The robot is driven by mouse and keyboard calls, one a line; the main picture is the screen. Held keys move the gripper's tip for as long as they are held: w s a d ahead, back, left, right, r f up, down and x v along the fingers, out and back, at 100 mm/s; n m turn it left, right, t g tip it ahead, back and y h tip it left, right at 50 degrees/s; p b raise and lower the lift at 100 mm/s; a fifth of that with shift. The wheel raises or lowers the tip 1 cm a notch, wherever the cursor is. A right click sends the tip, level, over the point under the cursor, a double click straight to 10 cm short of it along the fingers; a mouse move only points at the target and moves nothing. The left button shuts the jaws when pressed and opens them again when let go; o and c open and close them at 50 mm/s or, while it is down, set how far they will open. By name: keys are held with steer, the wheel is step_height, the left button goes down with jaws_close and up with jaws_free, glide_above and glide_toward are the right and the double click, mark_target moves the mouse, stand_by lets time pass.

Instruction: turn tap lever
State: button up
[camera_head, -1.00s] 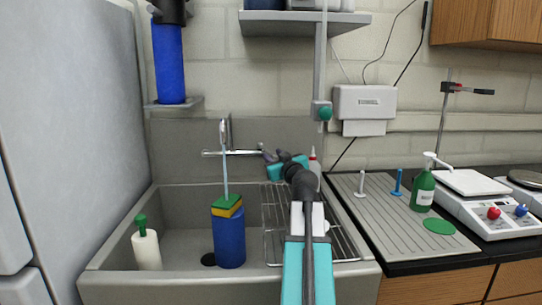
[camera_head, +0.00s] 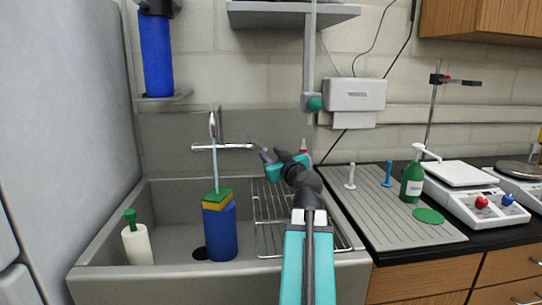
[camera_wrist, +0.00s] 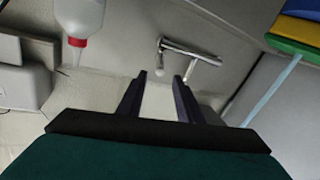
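The chrome tap (camera_head: 213,128) stands at the back of the sink, with a horizontal bar-like lever (camera_head: 232,147) reaching right. My gripper (camera_head: 258,151) is at the right end of this lever, its dark fingers pointing left towards it. In the wrist view my gripper (camera_wrist: 160,78) is open, with nothing between its fingers. The lever (camera_wrist: 190,52) shows beyond the fingertips, its rounded near end lined up with the gap. I cannot tell whether a finger touches it. A pale blue stream or rod (camera_head: 215,168) runs from the spout down to the sponge.
A yellow and green sponge (camera_head: 217,205) sits on a blue cylinder (camera_head: 221,235) in the sink. A wire rack (camera_head: 270,215) lies under my arm. A white bottle with a red cap (camera_wrist: 78,42) is close beside my gripper. A shelf (camera_head: 290,14) hangs above.

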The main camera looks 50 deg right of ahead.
steer(key=shift+s+a+r+m, duration=0.1)
steer(key=shift+r+m, duration=0.1)
steer(key=shift+m, duration=1)
steer(key=m+p, duration=0.5)
steer(key=shift+m, duration=0.4)
steer(key=shift+m+p, duration=0.3)
steer(key=shift+p, duration=0.75)
steer(key=shift+f+p, duration=0.15)
steer(key=shift+p, duration=0.25)
steer(key=shift+f, duration=0.1)
steer(key=shift+w+d+r+p, duration=0.2)
steer(key=shift+w+p, duration=0.1)
steer(key=shift+p, duration=0.6)
steer(key=p, duration=0.1)
steer(key=w+p, duration=0.1)
steer(key=p, duration=0.1)
steer(key=shift+d+r, duration=0.1)
steer(key=shift+d, duration=0.15)
